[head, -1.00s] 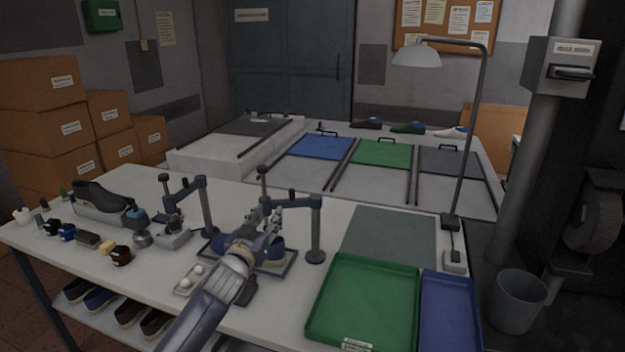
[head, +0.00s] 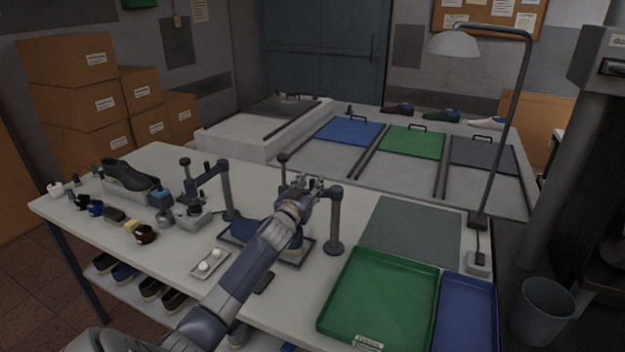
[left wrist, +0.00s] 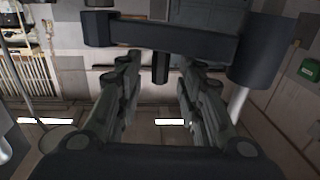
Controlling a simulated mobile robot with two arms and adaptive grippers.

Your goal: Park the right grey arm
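The right grey arm is a dark bar on an upright post (head: 335,222), with a knobbed spindle (head: 283,160) at its other end. It reaches over a dark tray (head: 308,252) holding a blue item (head: 240,231) on the table. My left gripper (head: 312,186) is up at the bar and hides part of it. In the left wrist view its fingers (left wrist: 160,88) are apart, with the bar (left wrist: 175,38) across ahead and a dark cylinder hanging between them. Whether they touch it I cannot tell. My right gripper is out of view.
A second post with a similar arm (head: 207,176) stands to the left. A small white tray (head: 211,263) lies in front. A green tray (head: 380,300) and a blue tray (head: 467,315) lie at right. A lamp (head: 510,120) rises behind them. The grey mat (head: 415,230) is bare.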

